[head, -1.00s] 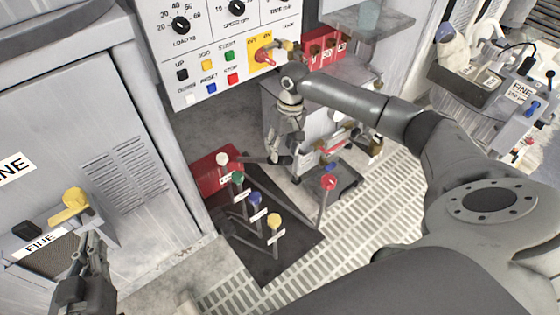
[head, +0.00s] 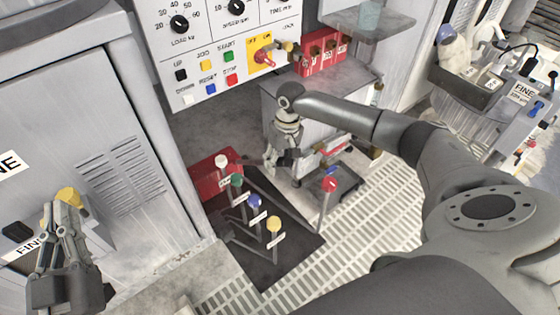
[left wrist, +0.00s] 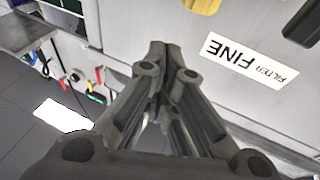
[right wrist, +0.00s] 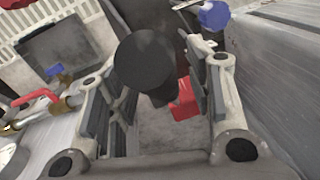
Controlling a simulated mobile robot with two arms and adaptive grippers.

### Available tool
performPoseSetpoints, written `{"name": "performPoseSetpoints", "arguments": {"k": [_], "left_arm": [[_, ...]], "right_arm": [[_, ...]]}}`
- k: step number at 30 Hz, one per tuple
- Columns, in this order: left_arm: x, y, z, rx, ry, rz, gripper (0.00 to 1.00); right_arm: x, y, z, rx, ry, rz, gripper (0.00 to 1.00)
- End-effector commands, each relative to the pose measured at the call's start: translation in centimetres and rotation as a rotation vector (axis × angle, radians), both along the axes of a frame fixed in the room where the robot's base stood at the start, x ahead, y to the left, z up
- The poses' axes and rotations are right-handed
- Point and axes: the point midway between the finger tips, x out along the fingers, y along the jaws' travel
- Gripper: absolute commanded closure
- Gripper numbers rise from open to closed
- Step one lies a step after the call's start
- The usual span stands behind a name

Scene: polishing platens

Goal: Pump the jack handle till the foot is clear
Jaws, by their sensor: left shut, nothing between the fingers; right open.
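In the right wrist view a dark, round-ended grip (right wrist: 148,62), which looks like the jack handle, stands between the spread fingers of my right gripper (right wrist: 160,100). That gripper is open; I cannot tell whether a finger touches the grip. In the head view my right gripper (head: 284,160) points down beside the grey cabinet, behind the coloured levers, and hides most of the handle. My left gripper (head: 66,207) is shut and empty, in front of the yellow knob (head: 70,194) on the left cabinet. Its closed tips (left wrist: 152,48) show in the left wrist view. I cannot make out the foot.
Levers with white, green, blue and yellow (head: 274,224) knobs rise from a dark floor plate (head: 265,262). Pale grating floor (head: 375,195) is open at right.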

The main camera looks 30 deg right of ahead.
Motion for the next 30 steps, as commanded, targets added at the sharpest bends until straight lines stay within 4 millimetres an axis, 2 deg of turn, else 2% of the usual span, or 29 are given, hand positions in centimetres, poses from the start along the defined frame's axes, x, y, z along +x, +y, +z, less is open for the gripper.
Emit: {"name": "performPoseSetpoints", "arguments": {"k": [2, 12, 20, 23, 30], "left_arm": [[0.0, 0.0, 0.0, 0.000, 0.001, 0.000, 1.00], [0.0, 0.0, 0.0, 0.000, 0.002, 0.001, 1.00], [0.1, 0.0, 0.0, 0.002, 0.008, 0.001, 1.00], [0.3, 0.1, -1.2, 0.020, 0.078, 0.004, 1.00], [0.3, 0.7, -5.5, 0.080, 0.306, 0.018, 1.00]], "right_arm": [[0.0, 0.0, 0.0, 0.000, 0.000, 0.000, 0.57], [0.0, 0.0, 0.0, 0.000, 0.000, 0.000, 1.00], [-0.1, 0.0, 0.0, 0.000, -0.001, -0.001, 1.00], [-0.3, -0.1, -0.2, 0.000, -0.006, -0.002, 1.00], [-0.9, -0.1, -1.3, 0.002, -0.033, -0.005, 1.00]]}}
